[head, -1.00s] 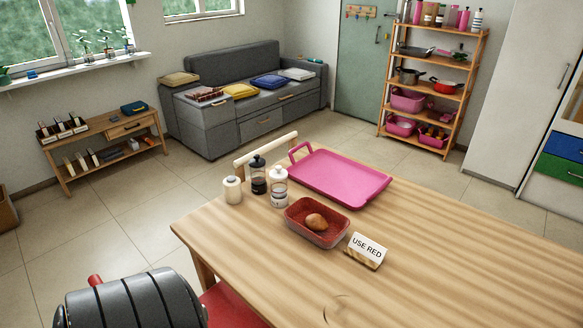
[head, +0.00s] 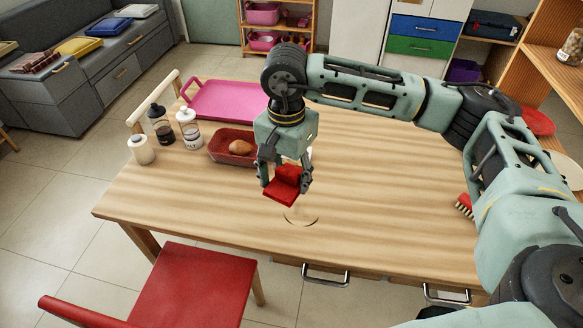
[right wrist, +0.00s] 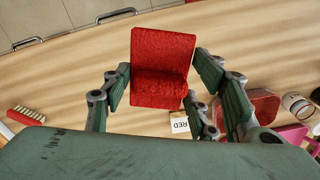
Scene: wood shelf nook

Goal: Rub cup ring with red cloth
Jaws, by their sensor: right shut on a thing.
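My right gripper (head: 285,183) is shut on a folded red cloth (head: 282,187) and holds it over the wooden table (head: 390,190). In the right wrist view the cloth (right wrist: 163,60) sits between the fingers and sticks out past them. The cup ring (head: 302,220) is a faint dark curve on the tabletop, just below and slightly right of the cloth in the head view. I cannot tell whether the cloth touches the table. The ring does not show in the right wrist view. My left gripper is not in view.
A red dish (head: 226,150) with a brown roll (head: 241,147), a pink tray (head: 225,101) and several bottles and jars stand at the far left. A card reading "RED" (right wrist: 180,125) is near the gripper. A brush (head: 464,206) lies right. A red chair (head: 190,285) stands in front.

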